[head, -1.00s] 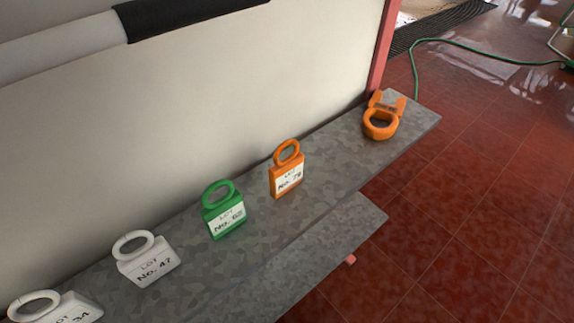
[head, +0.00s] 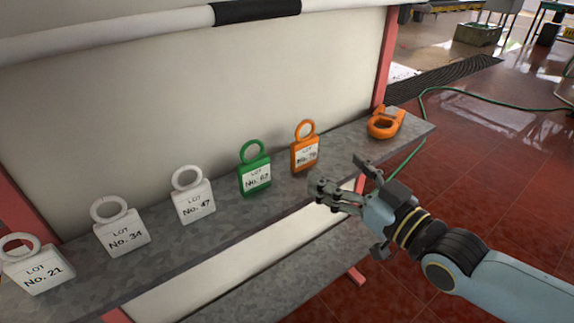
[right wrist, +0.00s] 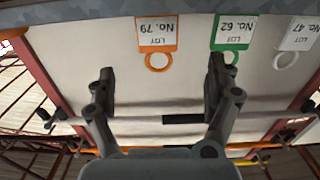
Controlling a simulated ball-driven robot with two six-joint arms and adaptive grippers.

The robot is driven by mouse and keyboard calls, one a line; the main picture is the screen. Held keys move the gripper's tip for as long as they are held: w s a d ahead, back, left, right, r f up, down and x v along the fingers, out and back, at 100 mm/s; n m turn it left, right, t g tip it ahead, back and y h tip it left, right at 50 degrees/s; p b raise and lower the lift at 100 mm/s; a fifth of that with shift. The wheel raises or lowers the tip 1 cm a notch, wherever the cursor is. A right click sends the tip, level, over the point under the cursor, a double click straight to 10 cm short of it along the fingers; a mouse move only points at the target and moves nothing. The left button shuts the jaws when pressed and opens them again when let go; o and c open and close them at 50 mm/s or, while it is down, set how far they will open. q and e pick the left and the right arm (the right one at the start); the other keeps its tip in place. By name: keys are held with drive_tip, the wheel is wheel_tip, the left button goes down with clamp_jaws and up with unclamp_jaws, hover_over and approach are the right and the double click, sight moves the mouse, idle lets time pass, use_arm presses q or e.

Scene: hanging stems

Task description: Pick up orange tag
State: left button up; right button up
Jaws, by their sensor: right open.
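The orange tag (head: 304,153) stands upright on the grey shelf, with a ring on top and a white label that reads LOT No. 79 in the right wrist view (right wrist: 157,36). My right gripper (head: 338,177) is open and empty, in front of the shelf and a little right of the orange tag, apart from it. In the right wrist view the open fingers (right wrist: 158,88) show with the orange tag's ring beyond them, between their lines. My left gripper is not in view.
A green tag (head: 255,175) stands just left of the orange tag, and several white tags (head: 192,200) stand further left. An orange ring-shaped item (head: 384,123) lies at the shelf's (head: 345,137) right end. A pale panel rises behind, with a white bar (head: 150,27) above.

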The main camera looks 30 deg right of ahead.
sight(307, 149)
drive_tip(key=w+b, duration=0.1)
drive_tip(key=w, duration=0.3)
drive_tip(key=shift+w+a+f, duration=0.1)
drive_tip(key=shift+w+a, duration=0.05)
drive_tip(key=shift+w, duration=0.4)
drive_tip(key=w+b, duration=0.1)
drive_tip(key=w, duration=0.2)
drive_tip(key=shift+w+f+b, duration=0.1)
drive_tip(key=shift+f+b, duration=0.05)
drive_tip(key=shift+b, duration=0.15)
drive_tip(key=b, duration=0.1)
drive_tip(key=w+b, duration=0.1)
drive_tip(key=b, duration=0.1)
drive_tip(key=shift+w+f, duration=0.2)
drive_tip(key=shift+f, duration=0.1)
drive_tip(key=shift+w+r+b, duration=0.2)
drive_tip(key=shift+w+b, duration=0.1)
drive_tip(key=shift+b, duration=0.2)
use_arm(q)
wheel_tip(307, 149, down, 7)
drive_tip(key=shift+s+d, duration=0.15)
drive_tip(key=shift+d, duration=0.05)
use_arm(e)
drive_tip(key=shift+w+r, duration=0.1)
drive_tip(key=shift+r, duration=0.05)
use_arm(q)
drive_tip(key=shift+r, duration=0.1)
use_arm(e)
drive_tip(key=c, duration=1)
